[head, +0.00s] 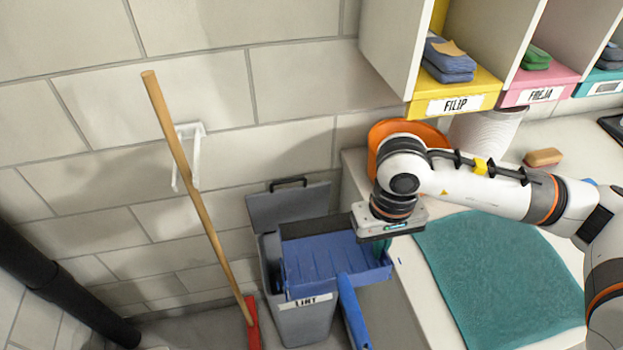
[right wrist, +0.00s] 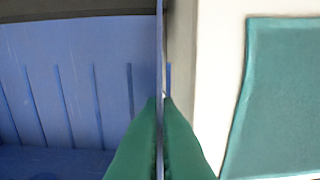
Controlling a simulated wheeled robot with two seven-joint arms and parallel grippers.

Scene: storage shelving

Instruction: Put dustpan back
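The blue dustpan (head: 322,258) shows in the head view over the opening of the grey bin, with its handle (head: 353,312) pointing down and to the right. Whether it touches the bin I cannot tell. My right gripper (head: 388,240) is at the dustpan's right side. In the right wrist view its green fingers (right wrist: 161,110) close on both sides of the thin blue side wall, with the ribbed dustpan floor (right wrist: 75,95) to the left. A white wall bracket (head: 188,155) is on the brick wall. My left gripper is not in view.
The grey bin (head: 308,328) has its lid (head: 285,207) up against the wall. A broom (head: 190,185) leans left of it. Right are a white counter (head: 420,310) with a teal cloth (head: 500,270), a paper roll (head: 485,135), an orange item (head: 385,130) and cubbies above.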

